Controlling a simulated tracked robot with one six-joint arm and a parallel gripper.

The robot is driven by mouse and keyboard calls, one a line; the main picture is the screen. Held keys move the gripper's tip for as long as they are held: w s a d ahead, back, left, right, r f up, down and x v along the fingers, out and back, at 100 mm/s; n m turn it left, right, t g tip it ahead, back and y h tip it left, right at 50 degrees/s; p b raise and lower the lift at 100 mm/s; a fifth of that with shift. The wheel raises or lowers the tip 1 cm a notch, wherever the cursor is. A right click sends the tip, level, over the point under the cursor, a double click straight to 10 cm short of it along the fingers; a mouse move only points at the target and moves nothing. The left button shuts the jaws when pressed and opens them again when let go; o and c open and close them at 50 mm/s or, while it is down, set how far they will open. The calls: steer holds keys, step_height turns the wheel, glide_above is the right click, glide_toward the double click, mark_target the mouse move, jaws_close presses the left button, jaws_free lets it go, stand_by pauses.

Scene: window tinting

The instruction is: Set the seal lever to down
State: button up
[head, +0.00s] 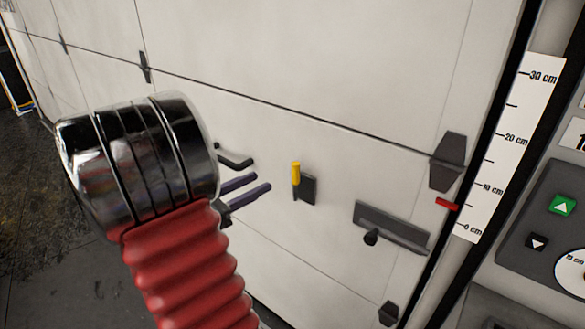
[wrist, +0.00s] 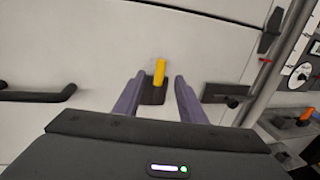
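The seal lever appears to be the yellow-handled lever (head: 296,173) on a small dark plate (head: 308,188) on the pale panelled door. Its yellow handle points up. In the wrist view, the yellow handle (wrist: 159,72) stands upright, leaning slightly right, over its dark plate (wrist: 153,93). My gripper (head: 262,183) has two purple fingers that are apart and empty. In the head view the fingertips are left of the lever, with a gap to it. In the wrist view my gripper (wrist: 159,78) frames the lever between its fingers. Contact is not visible.
A black bar handle (wrist: 36,96) is left of the lever. Farther right are a centimetre scale (head: 512,140) with a red pointer (head: 446,204) and a button panel (head: 535,225). The door above the lever is clear.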

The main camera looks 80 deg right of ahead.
mark_target(294, 165)
steer(key=shift+x, duration=6.9)
steer(key=shift+c, duration=0.3)
jaws_close()
